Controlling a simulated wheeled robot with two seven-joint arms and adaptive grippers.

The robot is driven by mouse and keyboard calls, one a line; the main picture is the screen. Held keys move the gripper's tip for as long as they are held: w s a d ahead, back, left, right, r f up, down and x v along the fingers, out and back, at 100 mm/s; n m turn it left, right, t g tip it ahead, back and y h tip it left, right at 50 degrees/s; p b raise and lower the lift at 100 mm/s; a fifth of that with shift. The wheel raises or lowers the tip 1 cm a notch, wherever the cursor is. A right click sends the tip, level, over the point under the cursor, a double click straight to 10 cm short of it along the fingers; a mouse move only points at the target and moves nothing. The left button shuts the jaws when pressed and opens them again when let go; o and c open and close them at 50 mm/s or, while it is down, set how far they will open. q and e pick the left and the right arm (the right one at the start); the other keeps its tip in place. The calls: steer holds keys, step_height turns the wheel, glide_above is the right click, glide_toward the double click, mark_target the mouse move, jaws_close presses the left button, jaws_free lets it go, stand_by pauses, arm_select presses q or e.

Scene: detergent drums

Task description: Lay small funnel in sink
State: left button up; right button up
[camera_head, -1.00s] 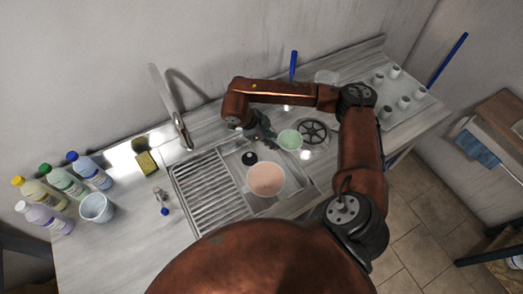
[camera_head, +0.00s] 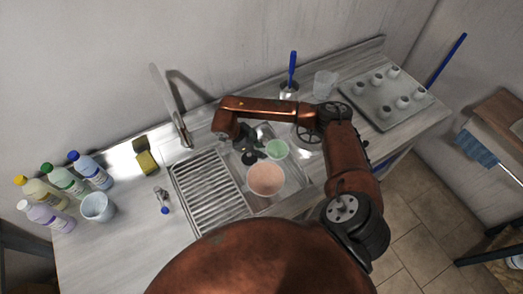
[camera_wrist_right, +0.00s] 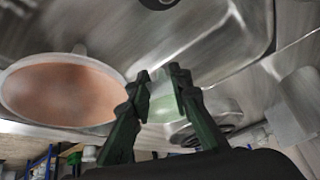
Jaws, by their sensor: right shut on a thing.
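The small funnel (camera_head: 277,149) is pale green and round-mouthed. My right gripper (camera_head: 262,147) is shut on its left edge and holds it over the back right part of the sink (camera_head: 292,184). In the right wrist view the green funnel (camera_wrist_right: 162,106) shows between the two dark fingers of the gripper (camera_wrist_right: 160,80). I cannot tell whether the funnel touches the sink. A larger pink round vessel (camera_head: 266,180) is in the sink, just in front of the funnel. My left gripper is out of view.
A ribbed drainboard (camera_head: 208,186) lies left of the basin, with a tall tap (camera_head: 170,105) behind. Several bottles (camera_head: 62,180) and a pale blue cup (camera_head: 97,207) stand at the left. A grey tray (camera_head: 387,99) with several white cups sits at the back right.

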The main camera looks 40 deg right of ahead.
steer(key=shift+f+b, duration=0.3)
steer(key=shift+f, duration=0.1)
steer(key=o, duration=0.8)
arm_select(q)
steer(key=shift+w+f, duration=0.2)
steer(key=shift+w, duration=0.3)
arm_select(e)
steer(key=shift+o, duration=0.2)
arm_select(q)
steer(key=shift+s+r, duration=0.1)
arm_select(e)
steer(key=shift+r, duration=0.2)
steer(key=shift+r+p, duration=0.3)
steer(key=shift+p, duration=0.1)
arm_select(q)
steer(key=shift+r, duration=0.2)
arm_select(e)
steer(key=v, duration=1.2)
